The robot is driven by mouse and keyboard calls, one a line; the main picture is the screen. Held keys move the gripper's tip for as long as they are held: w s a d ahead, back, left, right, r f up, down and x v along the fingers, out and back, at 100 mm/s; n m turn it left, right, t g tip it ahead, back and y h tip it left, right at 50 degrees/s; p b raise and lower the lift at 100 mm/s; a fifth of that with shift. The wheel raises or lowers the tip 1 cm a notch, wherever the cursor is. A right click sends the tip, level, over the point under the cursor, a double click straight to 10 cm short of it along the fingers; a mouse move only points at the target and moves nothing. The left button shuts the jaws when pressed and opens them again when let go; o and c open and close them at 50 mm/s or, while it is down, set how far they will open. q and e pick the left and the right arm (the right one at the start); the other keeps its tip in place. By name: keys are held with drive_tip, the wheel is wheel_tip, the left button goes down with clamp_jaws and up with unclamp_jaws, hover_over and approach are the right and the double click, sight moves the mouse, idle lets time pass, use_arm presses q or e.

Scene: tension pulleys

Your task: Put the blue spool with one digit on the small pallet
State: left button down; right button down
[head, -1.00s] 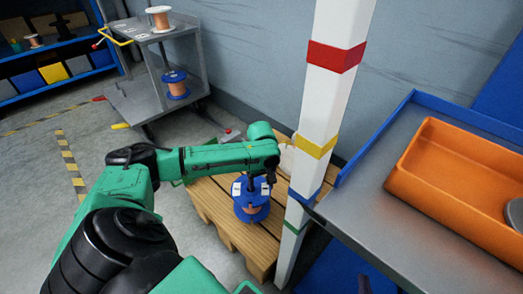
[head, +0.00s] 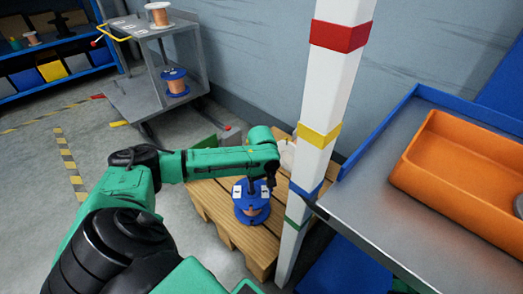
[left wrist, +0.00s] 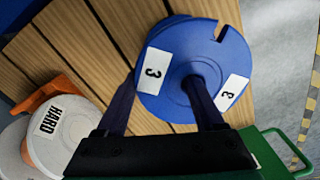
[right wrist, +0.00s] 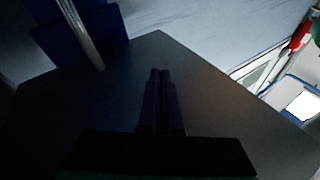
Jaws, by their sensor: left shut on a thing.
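A blue spool (head: 252,208) with copper-coloured winding stands upright at the pallet. Its top flange shows white labels with the single digit 3 in the left wrist view (left wrist: 178,88). My left gripper (head: 258,186) reaches down from above and is shut on the spool's top, at its middle. The small wooden pallet (head: 212,205) lies beneath the spool; I cannot tell for sure whether the spool's lower flange touches the boards. My right gripper (right wrist: 160,90) is shut and empty in the right wrist view.
A white-and-orange spool labelled HARD (left wrist: 68,130) sits on the pallet beside the blue one. A striped post (head: 325,95) stands close to the right. A table with an orange bin (head: 465,180) is further right. A cart (head: 135,95) at the back holds another blue spool (head: 174,83).

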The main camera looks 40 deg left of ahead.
drive_tip(key=shift+f, duration=0.2)
use_arm(q)
unclamp_jaws()
use_arm(e)
drive_tip(key=shift+s+f, duration=0.1)
drive_tip(key=shift+f, duration=0.05)
drive_tip(key=shift+f, duration=0.15)
use_arm(q)
drive_tip(key=shift+r, duration=0.2)
drive_tip(key=shift+r+p, duration=0.65)
drive_tip(key=shift+r, duration=0.2)
wheel_tip(320, 180, up, 3)
drive_tip(key=shift+f+p, duration=0.1)
drive_tip(key=shift+p, duration=0.8)
use_arm(e)
drive_tip(key=s+a+f+g+h, duration=0.1)
drive_tip(key=s+f+g, duration=0.4)
drive_tip(key=f, duration=0.4)
drive_tip(key=s+f+g, duration=0.2)
drive_tip(key=s+f, duration=0.5)
drive_tip(key=f, duration=0.2)
use_arm(q)
wheel_tip(320, 180, up, 7)
drive_tip(key=p, duration=0.4)
use_arm(e)
drive_tip(key=shift+g, duration=0.8)
wheel_tip(320, 180, up, 4)
drive_tip(key=shift+a+r, duration=0.15)
